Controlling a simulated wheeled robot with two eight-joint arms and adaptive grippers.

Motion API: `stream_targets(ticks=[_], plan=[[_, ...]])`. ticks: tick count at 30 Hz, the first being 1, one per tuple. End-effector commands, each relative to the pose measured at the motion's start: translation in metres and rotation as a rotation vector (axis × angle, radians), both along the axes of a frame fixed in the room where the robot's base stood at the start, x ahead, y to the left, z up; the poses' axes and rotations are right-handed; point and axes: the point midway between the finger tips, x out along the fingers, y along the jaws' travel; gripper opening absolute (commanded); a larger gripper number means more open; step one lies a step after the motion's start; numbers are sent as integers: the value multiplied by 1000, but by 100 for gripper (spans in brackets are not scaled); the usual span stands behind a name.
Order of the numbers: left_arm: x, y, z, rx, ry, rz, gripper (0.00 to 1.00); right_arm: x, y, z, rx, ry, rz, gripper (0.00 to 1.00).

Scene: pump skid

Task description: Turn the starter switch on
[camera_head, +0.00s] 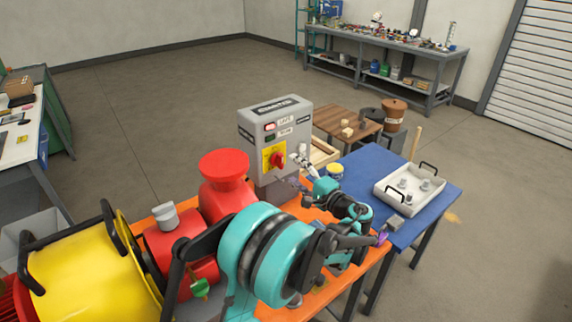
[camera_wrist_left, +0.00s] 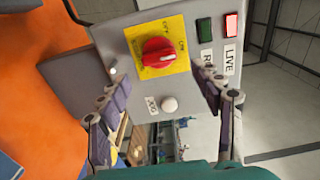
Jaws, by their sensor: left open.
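The grey starter box (camera_head: 262,127) stands on the orange skid. Its red rotary switch (camera_head: 278,160) sits on a yellow plate (camera_wrist_left: 134,33) marked OFF and ON. The red knob (camera_wrist_left: 158,52) shows clearly in the left wrist view; I cannot tell which mark it points to. My left gripper (camera_head: 294,171) is open in front of the box. In the left wrist view its fingers (camera_wrist_left: 164,86) are spread to either side, below the knob, and nothing is between them. A purple-tipped part of mine (camera_head: 381,236) shows at the lower right; its jaw state is unclear.
The LIVE lamp (camera_wrist_left: 231,24) glows red; the green lamp (camera_wrist_left: 204,30) looks dark. A white round button (camera_wrist_left: 169,104) is below the knob. A red flanged pipe (camera_head: 224,165) stands left of the box. A blue table (camera_head: 437,200) holds a white tray (camera_head: 382,190).

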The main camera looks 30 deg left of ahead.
Motion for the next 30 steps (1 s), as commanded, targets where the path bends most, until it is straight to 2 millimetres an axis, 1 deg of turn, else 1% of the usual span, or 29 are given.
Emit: stream_targets(ticks=[1,3,6,10,13,30], plan=[[-3,-12,0,0,0,-5,66,0,0,0,0,0,0,64],[-9,-24,0,0,0,-4,66,0,0,0,0,0,0,64],[-15,-37,0,0,0,-3,66,0,0,0,0,0,0,64],[-19,-47,0,0,0,-1,66,0,0,0,0,0,0,64],[-20,-50,0,0,0,-1,66,0,0,0,0,0,0,64],[-20,-49,0,0,0,0,66,0,0,0,0,0,0,64]])
